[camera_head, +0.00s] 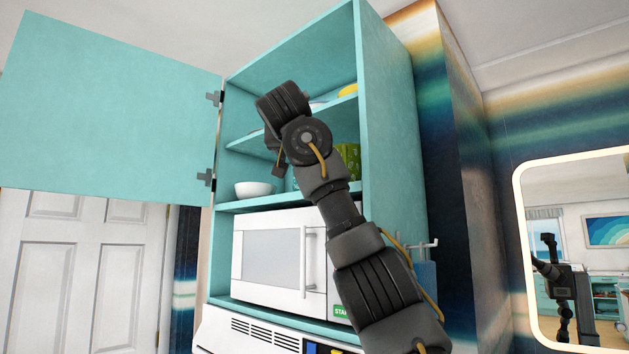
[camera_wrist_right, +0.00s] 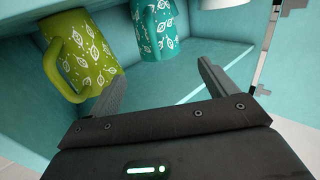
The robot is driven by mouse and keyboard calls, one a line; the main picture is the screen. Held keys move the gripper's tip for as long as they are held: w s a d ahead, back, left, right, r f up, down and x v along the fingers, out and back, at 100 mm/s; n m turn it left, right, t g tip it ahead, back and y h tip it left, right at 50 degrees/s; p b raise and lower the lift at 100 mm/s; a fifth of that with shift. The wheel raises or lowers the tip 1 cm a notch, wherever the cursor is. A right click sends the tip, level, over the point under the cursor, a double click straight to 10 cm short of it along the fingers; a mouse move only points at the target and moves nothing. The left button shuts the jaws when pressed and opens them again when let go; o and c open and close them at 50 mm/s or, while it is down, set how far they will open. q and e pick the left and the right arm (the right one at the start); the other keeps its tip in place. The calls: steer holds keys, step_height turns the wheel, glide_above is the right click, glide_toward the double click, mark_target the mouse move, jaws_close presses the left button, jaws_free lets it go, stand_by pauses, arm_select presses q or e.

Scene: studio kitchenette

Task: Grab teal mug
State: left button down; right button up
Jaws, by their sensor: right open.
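The teal mug (camera_wrist_right: 157,28) with a white leaf pattern stands in the cabinet, at the top middle of the right wrist view. In the head view my right arm reaches up to the open cabinet and hides most of the mug's surroundings; the fingers are not clear there. My left gripper is in neither view.
A green patterned mug (camera_wrist_right: 82,52) stands left of the teal mug, its handle close to the left finger. It also shows in the head view (camera_head: 349,160). A white bowl (camera_head: 253,189) sits on the shelf's left. A microwave (camera_head: 268,258) is below. The cabinet door (camera_head: 105,110) stands open.

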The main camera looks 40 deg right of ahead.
steer(key=p+x, duration=0.3)
steer(key=x, duration=0.2)
steer(key=shift+w+d+r, duration=0.1)
steer(key=shift+d, duration=0.2)
steer(key=shift+w+d, duration=0.1)
steer(key=shift+d, duration=0.05)
steer(key=shift+w+r+p, duration=0.1)
steer(key=shift+r+p, duration=0.1)
steer(key=shift+p, duration=0.3)
steer(key=p+x, duration=0.3)
steer(key=x, duration=0.1)
steer(key=shift+d+r+p, duration=0.15)
steer(key=shift+d+p, duration=0.1)
steer(key=shift+p, duration=0.15)
steer(key=shift+w+d+f, duration=0.2)
steer(key=shift+w+d, duration=0.05)
steer(key=shift+d, duration=0.05)
steer(key=shift+f, duration=0.1)
steer(key=shift+a, duration=0.3)
steer(key=shift+c, duration=0.8)
steer(key=shift+s+a, duration=0.1)
steer(key=shift+c, duration=1.2)
steer(key=shift+d, duration=0.2)
steer(key=c, duration=0.5)
steer(key=shift+a+r, duration=0.1)
steer(key=shift+r, duration=0.15)
steer(key=shift+c, duration=0.2)
